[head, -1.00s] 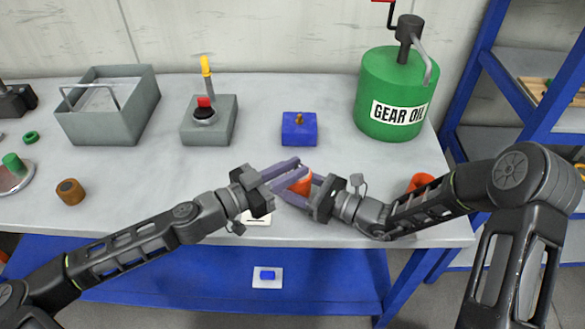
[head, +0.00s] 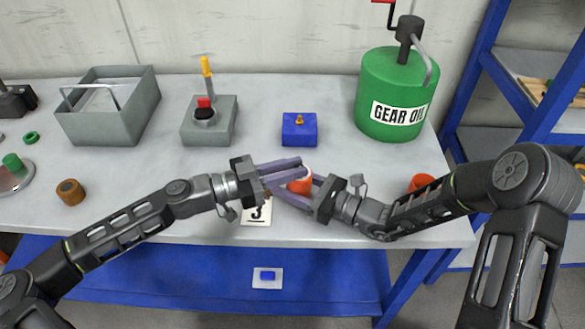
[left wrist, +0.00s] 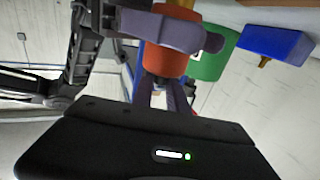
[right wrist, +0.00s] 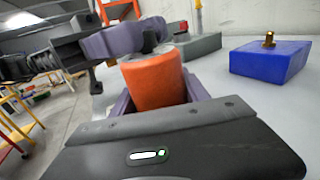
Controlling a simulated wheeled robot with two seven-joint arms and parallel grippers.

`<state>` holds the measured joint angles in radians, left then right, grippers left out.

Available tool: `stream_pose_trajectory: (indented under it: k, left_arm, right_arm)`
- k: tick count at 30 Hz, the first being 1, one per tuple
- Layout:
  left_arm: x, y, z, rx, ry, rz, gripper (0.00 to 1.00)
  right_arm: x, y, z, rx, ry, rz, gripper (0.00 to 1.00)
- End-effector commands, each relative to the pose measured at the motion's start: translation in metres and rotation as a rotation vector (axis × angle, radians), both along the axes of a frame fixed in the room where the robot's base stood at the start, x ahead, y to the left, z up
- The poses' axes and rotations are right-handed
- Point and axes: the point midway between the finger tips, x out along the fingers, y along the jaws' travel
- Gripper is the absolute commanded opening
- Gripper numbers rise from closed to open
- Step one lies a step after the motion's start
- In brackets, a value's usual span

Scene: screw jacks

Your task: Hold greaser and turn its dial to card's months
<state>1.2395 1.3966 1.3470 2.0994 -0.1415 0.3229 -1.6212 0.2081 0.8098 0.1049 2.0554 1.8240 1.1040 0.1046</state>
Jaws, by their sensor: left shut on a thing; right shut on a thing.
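The greaser, an orange cylinder with a pale end (head: 299,186), is held above the front of the table between my two grippers. My right gripper (head: 292,192) is shut around its orange body, which shows large in the right wrist view (right wrist: 154,82). My left gripper (head: 296,171) is shut on the greaser at its other end, where a grey part (right wrist: 152,42) shows. The fingers hide most of the dial, and its marks cannot be read. The white card (head: 257,215) lies near the table's front edge below my left gripper; a 3 shows on it, partly covered.
A blue block with a brass fitting (head: 299,130) stands behind the grippers. A green gear oil drum (head: 392,95) is at back right, and an orange object (head: 421,182) lies behind my right arm. A grey switch box (head: 209,122), grey bin (head: 110,110) and brown ring (head: 70,191) are left.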

Motion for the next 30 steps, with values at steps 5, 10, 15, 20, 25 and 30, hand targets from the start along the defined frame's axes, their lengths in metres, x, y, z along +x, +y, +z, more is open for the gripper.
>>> stream_pose_trajectory:
  k: [5, 10, 15, 20, 25, 30]
  left_arm:
    - [0.0048, 0.0004, 0.0010, -0.001, -0.001, -0.153, 0.00]
    - [0.0077, 0.0002, 0.0007, 0.001, 0.000, -0.315, 0.00]
    - [0.0098, -0.0003, 0.0002, 0.001, 0.001, -0.465, 0.00]
    - [0.0110, -0.0006, 0.0002, 0.000, 0.002, -0.580, 0.00]
    - [0.0116, -0.0005, -0.0001, -0.001, 0.002, -0.661, 0.00]
    - [0.0115, -0.0002, -0.0001, -0.002, 0.002, -0.701, 0.00]
  right_arm:
    - [-0.0012, 0.0010, -0.0007, -0.002, 0.001, 0.003, 0.00]
    - [-0.0013, 0.0011, -0.0007, -0.002, 0.000, 0.004, 0.00]
    - [-0.0015, 0.0013, -0.0007, -0.002, 0.000, 0.004, 0.00]
    - [-0.0016, 0.0015, -0.0007, -0.002, 0.000, 0.005, 0.00]
    - [-0.0016, 0.0016, -0.0007, -0.002, 0.000, 0.005, 0.00]
    - [-0.0017, 0.0017, -0.0008, -0.002, 0.000, 0.005, 0.00]
